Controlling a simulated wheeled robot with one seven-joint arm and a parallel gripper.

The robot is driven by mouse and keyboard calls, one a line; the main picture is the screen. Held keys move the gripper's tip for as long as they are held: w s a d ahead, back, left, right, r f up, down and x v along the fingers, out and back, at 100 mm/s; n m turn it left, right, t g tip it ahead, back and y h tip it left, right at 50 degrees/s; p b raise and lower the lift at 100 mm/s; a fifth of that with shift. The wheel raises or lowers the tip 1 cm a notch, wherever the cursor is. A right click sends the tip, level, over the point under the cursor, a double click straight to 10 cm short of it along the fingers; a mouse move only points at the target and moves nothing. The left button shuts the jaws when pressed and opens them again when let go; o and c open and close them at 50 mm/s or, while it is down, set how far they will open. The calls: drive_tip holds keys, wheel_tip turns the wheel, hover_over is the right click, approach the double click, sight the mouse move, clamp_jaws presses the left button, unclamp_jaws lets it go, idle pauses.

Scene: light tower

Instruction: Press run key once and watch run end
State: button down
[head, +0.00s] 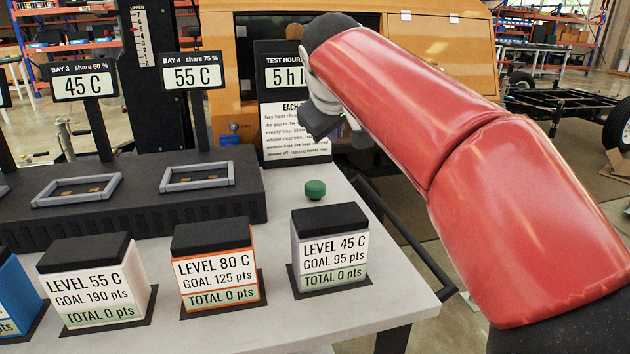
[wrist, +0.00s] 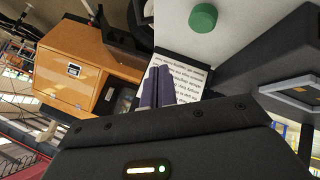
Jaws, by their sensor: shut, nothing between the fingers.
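The run key appears to be the green round button (head: 315,189) on the light table top, near the test sign. It also shows at the top of the wrist view (wrist: 203,18). My gripper (head: 322,124) is above and behind the key in the head view, in front of the sign, and partly hidden by my red arm. In the wrist view my gripper's fingers (wrist: 158,86) are together and empty, apart from the key.
Level boxes 55 C (head: 97,280), 80 C (head: 217,264) and 45 C (head: 330,249) stand along the front, each showing TOTAL 0 pts. A dark rack (head: 125,206) with empty bay frames lies behind them, below the Bay 3 (head: 85,81) and Bay 4 (head: 192,71) signs.

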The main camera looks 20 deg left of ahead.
drive_tip(key=a, duration=0.3)
drive_tip(key=shift+w+a+r+n, duration=0.25)
drive_tip(key=shift+a+r+n, duration=0.15)
drive_tip(key=b, duration=0.8)
hover_over(315, 187)
wheel_tip(315, 187, down, 8)
drive_tip(key=shift+r, duration=0.1)
drive_tip(key=shift+f+b, duration=0.4)
drive_tip(key=shift+f, duration=0.05)
drive_tip(key=shift+f, duration=0.2)
idle(0.9)
drive_tip(key=shift+f, duration=0.25)
